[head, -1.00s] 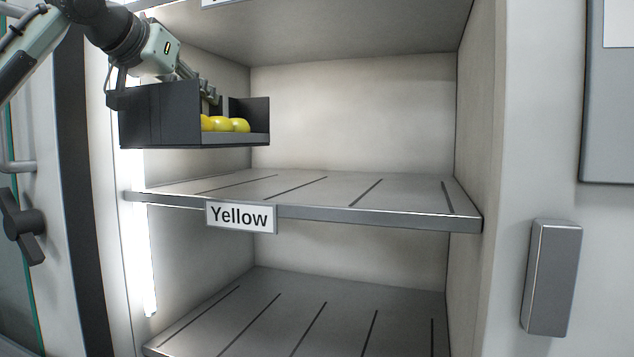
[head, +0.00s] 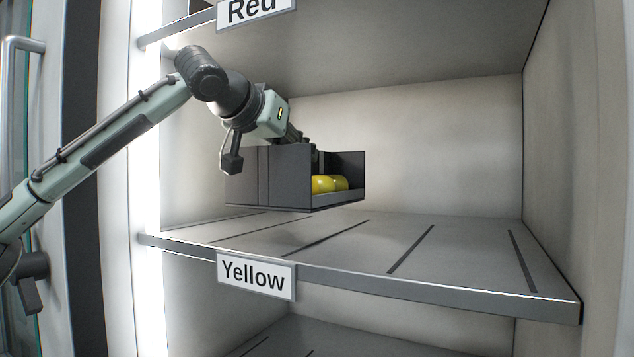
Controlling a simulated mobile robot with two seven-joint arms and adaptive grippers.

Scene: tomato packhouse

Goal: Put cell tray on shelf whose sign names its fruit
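The dark grey cell tray (head: 285,178) holds yellow tomatoes (head: 330,184), and its right side is open to view. It is held above the middle shelf (head: 375,255), inside the cabinet, with a gap below it. The sign on this shelf's front edge reads "Yellow" (head: 255,276). My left arm comes in from the left, and its gripper (head: 314,152) is at the tray's upper part, seeming to grip it; the fingers are mostly hidden. My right gripper is not in view.
An upper shelf with a "Red" sign (head: 254,10) is above my arm. The cabinet's right wall (head: 573,150) bounds the space. The middle shelf is bare, with dark slots and free room to the right. Another shelf lies below.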

